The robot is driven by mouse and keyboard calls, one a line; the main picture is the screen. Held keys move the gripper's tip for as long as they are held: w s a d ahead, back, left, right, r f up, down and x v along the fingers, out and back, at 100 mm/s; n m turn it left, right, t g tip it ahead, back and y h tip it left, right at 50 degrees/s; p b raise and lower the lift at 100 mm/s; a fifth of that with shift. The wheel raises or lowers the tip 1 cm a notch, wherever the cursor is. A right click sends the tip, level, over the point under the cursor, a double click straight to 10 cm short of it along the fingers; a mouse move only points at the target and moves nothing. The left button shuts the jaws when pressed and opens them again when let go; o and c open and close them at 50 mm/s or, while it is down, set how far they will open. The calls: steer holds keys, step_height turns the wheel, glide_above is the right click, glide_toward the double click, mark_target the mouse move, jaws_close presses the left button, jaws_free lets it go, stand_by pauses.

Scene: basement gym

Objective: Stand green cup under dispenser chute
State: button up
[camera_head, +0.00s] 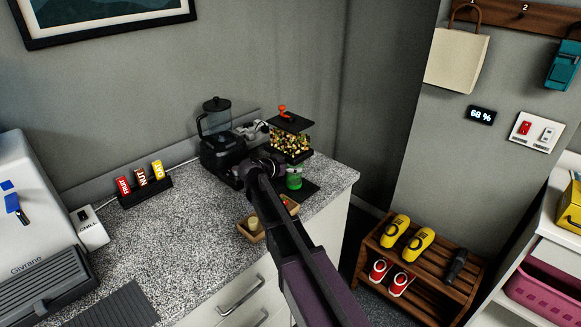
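The green cup (294,177) stands upright at the front of the dispenser (290,142), below its clear bin of mixed pieces. The dispenser has a dark lid and an orange crank. Its chute is not clear to see, so I cannot tell whether the cup is directly under it. My gripper (258,166) is just left of the cup, over the counter. My arm hides part of the area in front. The fingers are dark and small, and I cannot tell whether they are open, shut or touching the cup.
A blender-like machine (214,120) stands left of the dispenser. A wooden tray (249,233) with small items lies under my arm near the counter's front edge. FRUIT, NUT and OAT blocks (142,176) stand farther left. The speckled counter (180,225) is clear in the middle.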

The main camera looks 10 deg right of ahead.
steer(key=shift+w+a+f, duration=0.1)
steer(key=shift+f, duration=0.15)
steer(key=o, duration=0.9)
steer(key=shift+r, duration=0.2)
steer(key=shift+s+a+r, duration=0.15)
steer(key=shift+s+a, duration=0.05)
steer(key=shift+p+v, duration=2.2)
steer(key=shift+v, duration=3.5)
